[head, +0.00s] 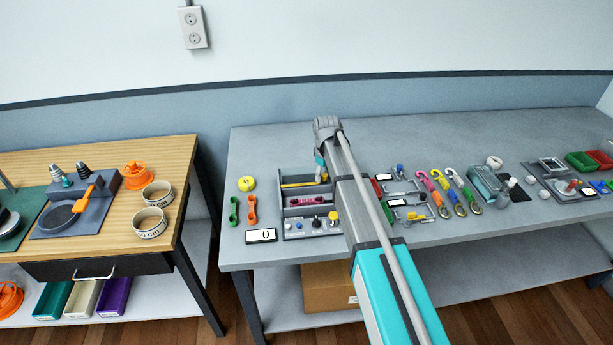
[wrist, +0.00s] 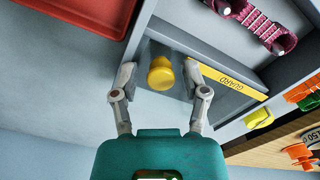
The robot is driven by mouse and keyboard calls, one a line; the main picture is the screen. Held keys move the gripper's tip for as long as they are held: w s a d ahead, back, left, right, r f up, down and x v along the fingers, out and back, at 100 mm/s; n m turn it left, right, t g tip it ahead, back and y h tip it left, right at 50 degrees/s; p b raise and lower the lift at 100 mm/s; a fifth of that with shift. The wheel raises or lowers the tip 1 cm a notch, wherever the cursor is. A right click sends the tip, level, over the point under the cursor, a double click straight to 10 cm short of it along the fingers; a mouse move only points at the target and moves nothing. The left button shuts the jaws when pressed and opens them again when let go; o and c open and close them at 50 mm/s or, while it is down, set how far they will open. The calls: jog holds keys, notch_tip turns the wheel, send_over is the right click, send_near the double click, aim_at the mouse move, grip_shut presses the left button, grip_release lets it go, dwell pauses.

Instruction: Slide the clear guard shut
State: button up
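A yellow round knob (wrist: 160,74) shows in the wrist view, beside a yellow strip marked GUARD (wrist: 226,82) on a grey housing. My gripper (wrist: 159,70) is open, with one finger on each side of the knob. Gaps show between the fingers and the knob.
A purple strap piece (wrist: 256,22) lies in the neighbouring compartment. A red tray (wrist: 75,25) is near my left finger in the wrist view. In the head view coloured hooks (head: 443,190) lie right of my arm, and a display box (head: 261,236) stands at front left.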

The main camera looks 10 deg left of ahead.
jog(key=c, duration=0.4)
jog(key=shift+s, duration=0.1)
jog(key=shift+s+d, duration=0.45)
jog(key=shift+s, duration=1.05)
jog(key=shift+s+d, duration=0.45)
jog(key=shift+s, duration=1.1)
jog(key=shift+s+d, duration=0.45)
jog(key=shift+s, duration=1.15)
jog(key=o, duration=0.6)
jog(key=shift+c, duration=0.2)
jog(key=shift+r, duration=0.1)
jog(key=shift+r+p, duration=2.95)
jog(key=shift+p, duration=0.1)
